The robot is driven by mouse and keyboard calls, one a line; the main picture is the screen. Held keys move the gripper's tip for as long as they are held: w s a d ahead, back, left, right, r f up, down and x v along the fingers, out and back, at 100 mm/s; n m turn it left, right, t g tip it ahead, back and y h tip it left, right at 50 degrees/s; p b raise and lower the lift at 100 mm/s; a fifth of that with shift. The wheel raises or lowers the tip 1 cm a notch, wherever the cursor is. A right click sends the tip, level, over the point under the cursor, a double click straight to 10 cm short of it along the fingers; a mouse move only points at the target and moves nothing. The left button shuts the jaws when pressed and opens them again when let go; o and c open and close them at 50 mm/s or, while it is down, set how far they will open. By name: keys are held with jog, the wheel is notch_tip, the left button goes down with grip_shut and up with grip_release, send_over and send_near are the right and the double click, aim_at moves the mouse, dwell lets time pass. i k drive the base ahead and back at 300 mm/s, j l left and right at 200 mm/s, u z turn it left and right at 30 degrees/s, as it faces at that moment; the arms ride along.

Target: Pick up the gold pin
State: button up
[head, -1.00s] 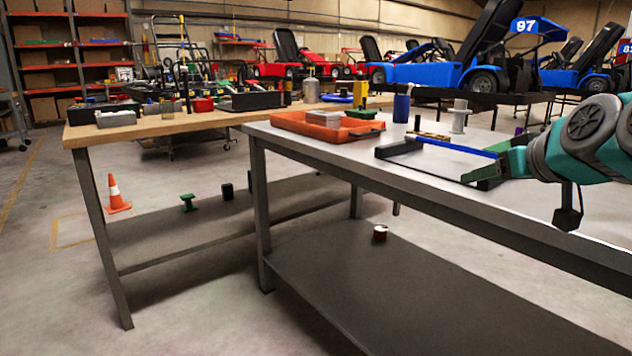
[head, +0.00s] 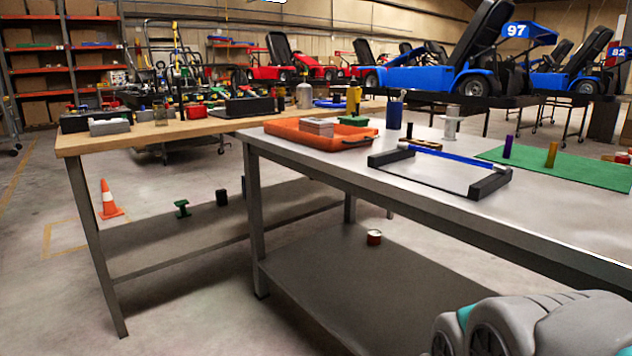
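A gold pin (head: 551,155) stands upright on the green mat (head: 602,172) at the right of the grey metal table (head: 345,160). A purple pin (head: 508,146) stands upright to its left on the same mat. My gripper is out of the picture. Only a grey and teal part of my own arm shows at the bottom right, in front of and below the tabletop. Nothing covers the gold pin.
A black frame with a blue bar (head: 440,156) lies left of the mat. A wooden bench (head: 200,128) with tools stands behind. The metal table's front right is bare.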

aim_at(550, 160)
jog(key=j+z, duration=0.1)
jog(key=z, duration=0.95)
